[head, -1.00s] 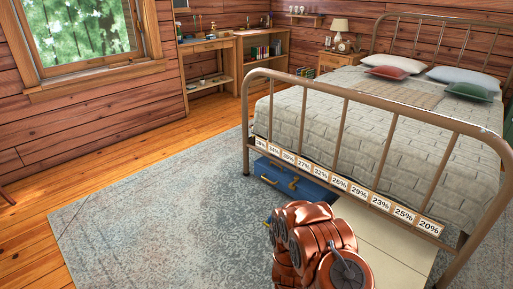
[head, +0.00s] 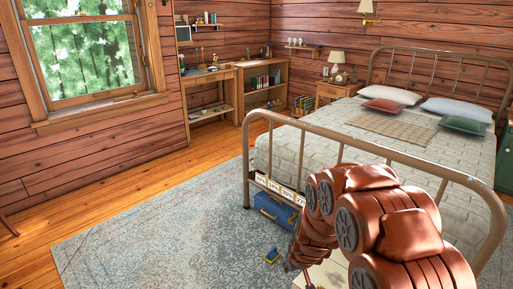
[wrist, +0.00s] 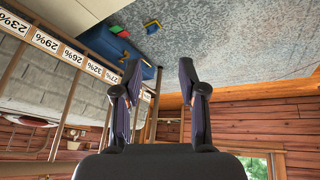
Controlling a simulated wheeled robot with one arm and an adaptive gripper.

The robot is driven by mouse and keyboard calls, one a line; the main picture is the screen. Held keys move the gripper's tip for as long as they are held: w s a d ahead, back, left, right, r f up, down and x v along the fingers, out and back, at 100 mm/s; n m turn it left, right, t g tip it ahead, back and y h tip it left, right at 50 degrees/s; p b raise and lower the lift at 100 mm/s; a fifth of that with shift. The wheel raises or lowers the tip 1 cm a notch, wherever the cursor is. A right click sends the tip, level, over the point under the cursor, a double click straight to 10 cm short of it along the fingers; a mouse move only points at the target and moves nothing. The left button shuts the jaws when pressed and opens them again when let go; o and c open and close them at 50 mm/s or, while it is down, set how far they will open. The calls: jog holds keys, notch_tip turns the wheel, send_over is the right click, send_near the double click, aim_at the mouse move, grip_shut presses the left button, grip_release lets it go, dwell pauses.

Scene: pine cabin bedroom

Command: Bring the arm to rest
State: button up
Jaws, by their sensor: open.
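My gripper is open in the wrist view (wrist: 158,72), with its two dark fingers apart and nothing between them. In the head view my copper-coloured arm rises from the bottom right, bends in front of the bed's foot rail, and drops toward the rug. Its lower end is small and partly cut off by the bottom edge there, so the fingers are hard to make out. The wrist view is turned over, with the rug at the top and the walls below.
The metal-framed bed (head: 246,155) stands right behind my arm, with percent labels on its foot rail. A blue case (head: 272,211) lies under it. A small blue-and-yellow item (head: 272,256) lies on the rug (head: 150,250). The rug's left side is clear.

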jog(key=s+r+g+p, duration=0.1)
jog(key=s+r+p, duration=0.15)
jog(key=r, duration=0.35)
jog(key=s+r+g+p, duration=0.1)
jog(key=s+r, duration=0.3)
jog(key=r, duration=0.2)
jog(key=s+d+r+m+g+p, duration=0.1)
jog(key=s+r+p, duration=0.5)
jog(key=s+r, duration=0.7)
jog(key=s+d+r+m+g+p, duration=0.2)
jog(key=s+d+r+g+p, duration=0.2)
jog(key=s+r, duration=0.9)
jog(key=s+d+p, duration=0.1)
jog(key=s+p, duration=0.1)
jog(key=s, duration=0.4)
jog(key=shift+s+m, duration=0.3)
